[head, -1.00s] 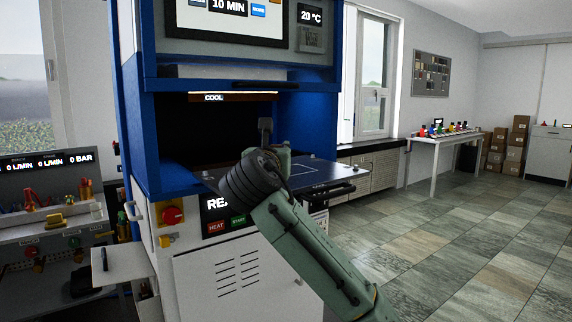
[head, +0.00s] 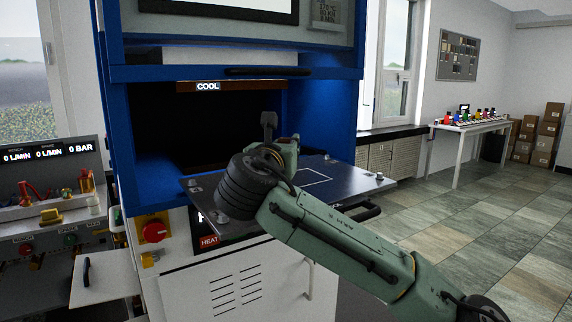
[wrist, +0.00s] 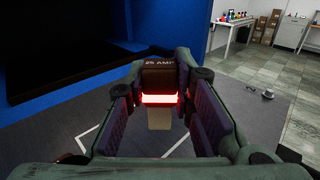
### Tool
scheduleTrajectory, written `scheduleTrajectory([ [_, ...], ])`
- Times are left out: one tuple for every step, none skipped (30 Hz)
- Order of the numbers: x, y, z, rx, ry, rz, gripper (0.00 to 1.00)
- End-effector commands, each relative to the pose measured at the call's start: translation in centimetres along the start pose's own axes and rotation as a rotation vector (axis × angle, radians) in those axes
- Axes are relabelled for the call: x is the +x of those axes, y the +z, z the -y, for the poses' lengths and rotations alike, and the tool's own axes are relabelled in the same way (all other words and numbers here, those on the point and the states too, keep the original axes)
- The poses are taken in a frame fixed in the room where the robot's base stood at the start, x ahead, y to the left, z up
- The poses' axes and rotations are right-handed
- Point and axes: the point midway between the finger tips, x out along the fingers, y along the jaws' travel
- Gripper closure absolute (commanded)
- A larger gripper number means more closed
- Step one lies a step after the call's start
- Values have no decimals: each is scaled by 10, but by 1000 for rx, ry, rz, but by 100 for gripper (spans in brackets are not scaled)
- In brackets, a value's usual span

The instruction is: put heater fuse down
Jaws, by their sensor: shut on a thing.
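The heater fuse (wrist: 159,76) is a dark block marked "25 AMP" with a glowing red band and a pale lower part. It is between the fingers of my gripper (wrist: 160,72), which is shut on it. In the head view, my arm reaches over the dark pull-out plate (head: 340,172) of the blue press (head: 332,100). The plate also shows under the fuse in the wrist view (wrist: 262,112), with white outline marks partly hidden by my fingers. I cannot tell how high the fuse is above the plate.
The press opening (head: 215,130) behind the plate is dark, under a "COOL" sign (head: 208,87). Knobs stand on the plate's right end. A side bench with gauges (head: 45,190) is at left. A white table (head: 455,127) with coloured items and boxes (head: 538,135) stand far right. The floor at right is clear.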

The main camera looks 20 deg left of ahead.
Motion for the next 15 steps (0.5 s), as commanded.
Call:
scheduleTrajectory([
  [0, -3, 0, 0, 0, 0, 100],
  [0, -5, 0, 1, 0, 0, 100],
  [0, -8, 0, 1, 0, 0, 100],
  [0, -10, 0, 1, 0, 0, 100],
  [0, -13, 0, 1, 0, -1, 100],
  [0, -18, 1, 1, 0, -1, 100],
  [0, -22, 1, 1, 0, -1, 100],
  [0, -26, 1, 0, 0, -2, 100],
  [1, -32, 1, 0, -1, -2, 100],
  [0, -36, 0, 0, 0, -2, 100],
  [0, -40, 0, 1, 1, -1, 100],
  [0, -43, 0, 1, 1, 0, 100],
  [0, -44, 0, 1, 0, 1, 100],
  [0, -44, 0, 1, 0, 2, 100],
  [0, -44, 0, 1, 0, 2, 100],
])
